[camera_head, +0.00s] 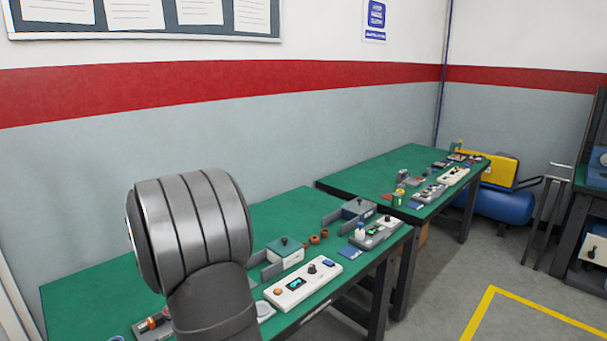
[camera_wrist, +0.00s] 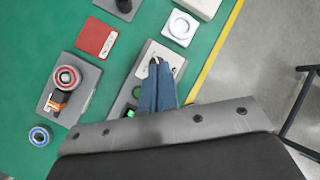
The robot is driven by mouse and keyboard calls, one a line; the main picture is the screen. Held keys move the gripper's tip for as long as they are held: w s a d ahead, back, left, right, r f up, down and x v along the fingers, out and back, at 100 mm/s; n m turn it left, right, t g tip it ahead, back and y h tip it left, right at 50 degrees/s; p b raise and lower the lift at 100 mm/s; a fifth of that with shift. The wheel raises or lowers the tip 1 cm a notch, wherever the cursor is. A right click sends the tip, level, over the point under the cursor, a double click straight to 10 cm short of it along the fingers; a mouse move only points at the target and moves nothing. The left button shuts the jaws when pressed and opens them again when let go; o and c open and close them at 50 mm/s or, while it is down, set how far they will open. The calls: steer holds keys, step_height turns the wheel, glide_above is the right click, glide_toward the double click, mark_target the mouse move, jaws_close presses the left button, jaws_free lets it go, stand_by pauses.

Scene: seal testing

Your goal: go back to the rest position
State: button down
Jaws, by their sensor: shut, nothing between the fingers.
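In the wrist view my gripper (camera_wrist: 158,66) points down over the green bench with its two blue-grey fingers together and nothing between them. It appears above a light panel (camera_wrist: 163,50), part of which it hides, along with the dark area where a green light (camera_wrist: 130,113) shows. In the head view my grey arm fills the lower left; the gripper itself does not show there.
The near green bench (camera_head: 100,290) carries a white control box (camera_head: 303,283) and a grey fixture (camera_head: 285,250). A second bench (camera_head: 370,167) stands behind. The wrist view shows a red square (camera_wrist: 96,39), a red-rimmed ring (camera_wrist: 67,78) and a blue ring (camera_wrist: 40,136).

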steer(key=s+a+r+m+g+y, duration=0.25)
steer(key=a+r+m+g, duration=0.2)
steer(key=m+g, duration=0.35)
steer(key=shift+m+t+y, duration=0.25)
steer(key=shift+m+t, duration=0.25)
steer(key=shift+t, duration=0.2)
steer(key=f, duration=0.6)
steer(key=d+f, duration=0.1)
steer(key=f, duration=0.3)
steer(key=shift+w+f, duration=0.1)
steer(key=shift+w, duration=0.3)
step_height(320, 180, up, 10)
steer(key=shift+r, duration=0.25)
